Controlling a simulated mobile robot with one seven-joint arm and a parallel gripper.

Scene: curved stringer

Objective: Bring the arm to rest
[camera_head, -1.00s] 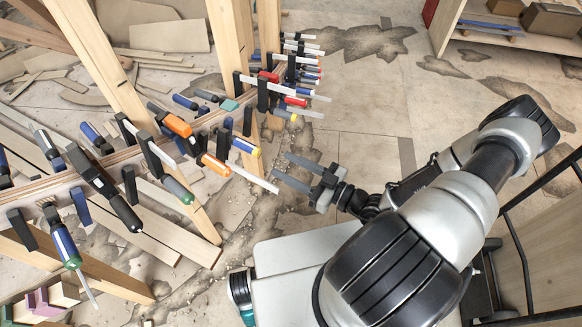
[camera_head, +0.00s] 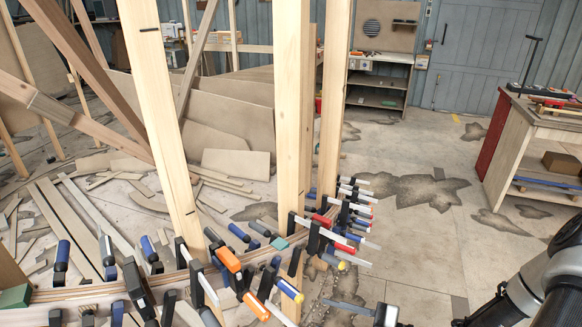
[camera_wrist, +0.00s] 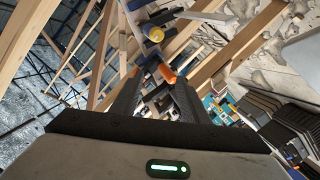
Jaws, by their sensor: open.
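My gripper (camera_head: 350,309) shows at the bottom edge of the head view, to the right of the clamped curved stringer (camera_head: 75,296). Its two dark fingers point left and are apart, with nothing seen between them in that view. In the wrist view the fingers of my gripper (camera_wrist: 158,88) stand apart, with an orange-handled clamp behind the gap. My grey and black arm comes in from the lower right of the head view, and most of it is out of the picture.
Several bar clamps (camera_head: 350,218) stick out from the stringer close to my gripper. Upright wooden posts (camera_head: 292,110) rise through it. A workbench (camera_head: 545,135) stands at the right. Stained floor between (camera_head: 400,245) is open. Loose boards lie at the left.

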